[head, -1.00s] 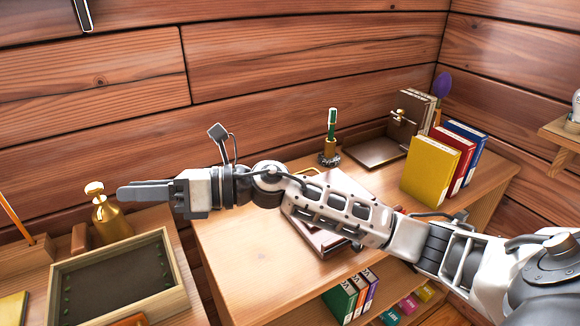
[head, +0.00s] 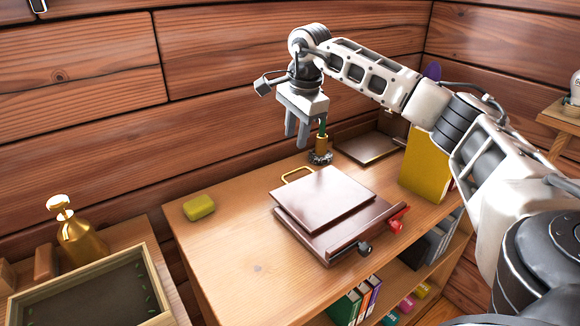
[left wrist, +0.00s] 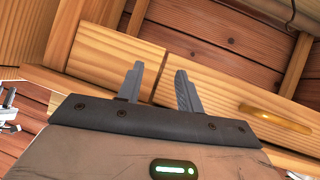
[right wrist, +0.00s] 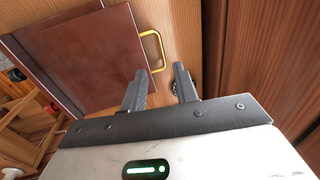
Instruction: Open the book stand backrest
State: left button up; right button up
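The book stand (head: 318,205) lies on the desk with its dark red-brown backrest panel down flat. A brass loop handle (head: 297,173) sticks out at its back edge. A red knob (head: 398,222) and a black knob (head: 365,248) are at its front. My right gripper (head: 296,140) is open and empty, pointing down above the desk behind the stand. In the right wrist view, the panel (right wrist: 95,60) and the handle (right wrist: 158,48) lie left of and beyond the open fingers (right wrist: 159,68). My left gripper (left wrist: 160,68) is open and empty in its wrist view, facing wooden furniture.
A pen holder with a green pen (head: 321,145) stands close to my right fingers. A yellow book (head: 425,165) and a dark tray (head: 370,148) are at the right. A yellow-green block (head: 199,207) lies left. The desk's left front is clear.

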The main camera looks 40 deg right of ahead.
jog(key=f, duration=0.3)
jog(key=w+f, duration=0.1)
jog(key=f, duration=0.2)
jog(key=w+f, duration=0.1)
jog(key=f, duration=0.3)
grip_shut()
